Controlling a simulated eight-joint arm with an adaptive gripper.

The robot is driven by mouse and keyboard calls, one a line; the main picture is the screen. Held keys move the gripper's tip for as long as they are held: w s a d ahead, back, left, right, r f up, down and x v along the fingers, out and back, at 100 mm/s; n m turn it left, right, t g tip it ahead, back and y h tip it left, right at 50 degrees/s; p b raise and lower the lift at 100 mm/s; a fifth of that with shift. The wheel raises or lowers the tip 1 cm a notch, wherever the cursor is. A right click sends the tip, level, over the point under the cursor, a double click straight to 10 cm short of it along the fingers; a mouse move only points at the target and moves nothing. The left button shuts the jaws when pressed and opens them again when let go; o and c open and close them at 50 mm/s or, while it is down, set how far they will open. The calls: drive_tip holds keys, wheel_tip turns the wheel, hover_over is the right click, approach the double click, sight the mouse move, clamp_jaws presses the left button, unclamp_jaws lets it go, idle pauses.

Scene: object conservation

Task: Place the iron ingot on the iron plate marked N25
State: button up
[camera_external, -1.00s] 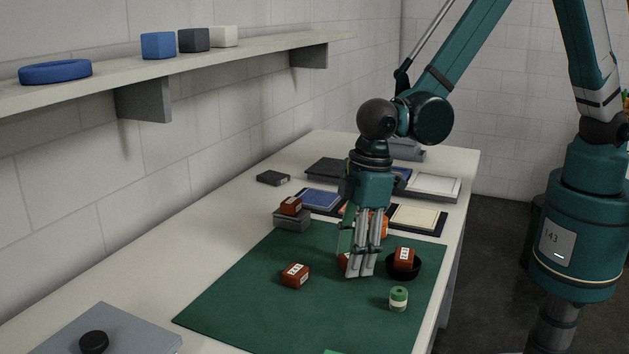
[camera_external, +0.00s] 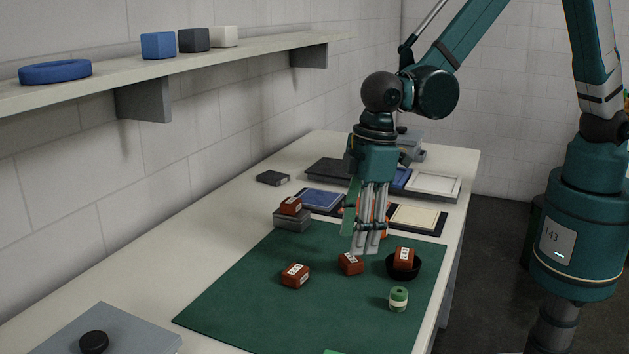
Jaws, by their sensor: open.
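Several small reddish-brown blocks with white labels are in view; the labels are too small to read, so I cannot tell which one is the iron ingot. One block (camera_external: 295,276) lies on the green mat at the left. Another block (camera_external: 351,265) lies on the mat just below my gripper (camera_external: 369,251). A third block (camera_external: 403,259) sits in a black bowl (camera_external: 390,273). One more block (camera_external: 290,205) rests on a grey block (camera_external: 291,221) behind the mat. My gripper is open and empty, fingers pointing down. I cannot make out an N25 plate.
The green mat (camera_external: 245,302) has free room at its front left. A green-and-cream spool (camera_external: 398,298) stands near its right edge. Trays (camera_external: 431,184) and a dark box (camera_external: 273,178) lie at the back. A grey slab (camera_external: 70,340) holds a black knob (camera_external: 94,342).

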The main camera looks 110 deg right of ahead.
wheel_tip(320, 180, up, 7)
drive_tip(key=s, duration=0.1)
idle(0.4)
idle(0.6)
drive_tip(key=s+r+t, duration=0.3)
drive_tip(key=s+r, duration=1.2)
drive_tip(key=s, duration=0.3)
drive_tip(key=s+r+t, duration=0.1)
drive_tip(key=s+t, duration=0.1)
drive_tip(key=s, duration=1.6)
drive_tip(key=shift+s+a, duration=0.2)
drive_tip(key=shift+s, duration=0.1)
drive_tip(key=shift+w+r, duration=0.1)
drive_tip(key=shift+w, duration=0.05)
drive_tip(key=shift+c, duration=0.7)
